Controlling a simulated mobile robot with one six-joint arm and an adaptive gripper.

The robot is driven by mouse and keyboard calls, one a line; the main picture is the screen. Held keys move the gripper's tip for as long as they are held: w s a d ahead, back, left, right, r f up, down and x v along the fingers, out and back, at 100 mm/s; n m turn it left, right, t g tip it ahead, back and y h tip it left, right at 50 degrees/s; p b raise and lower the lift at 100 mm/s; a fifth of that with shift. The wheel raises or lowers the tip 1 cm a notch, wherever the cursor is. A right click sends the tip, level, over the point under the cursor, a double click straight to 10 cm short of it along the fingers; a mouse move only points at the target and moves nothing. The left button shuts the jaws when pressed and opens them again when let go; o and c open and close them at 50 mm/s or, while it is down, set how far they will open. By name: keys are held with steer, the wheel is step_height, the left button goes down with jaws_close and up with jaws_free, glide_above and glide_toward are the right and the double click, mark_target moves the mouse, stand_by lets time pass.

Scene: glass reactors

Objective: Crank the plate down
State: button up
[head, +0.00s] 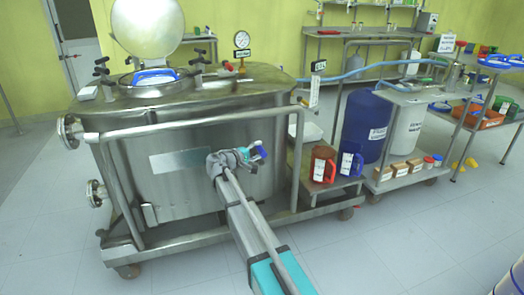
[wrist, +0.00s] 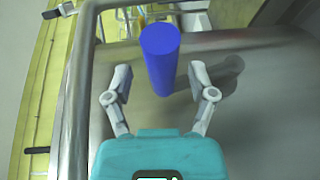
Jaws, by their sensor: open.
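A blue cylindrical handle (wrist: 163,65) stands between the two fingers of my gripper (wrist: 160,78) in the wrist view. The fingers are spread, with a visible gap on each side of the handle. In the head view my gripper (head: 246,157) is in front of the steel vessel's side, and a small blue part (head: 262,149) shows at its right. The rest of the crank is hidden or too small to make out. I cannot tell which part is the plate.
The steel vessel (head: 130,150) has a tubular rail (head: 180,125) close to my arm. A low steel stand at its right holds a red jug (head: 322,163) and a blue jug (head: 350,163). A blue drum (head: 365,120) stands behind. The front floor is clear.

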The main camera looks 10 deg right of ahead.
steer(key=shift+x, duration=1.25)
jaws_close()
steer(key=shift+a, duration=0.1)
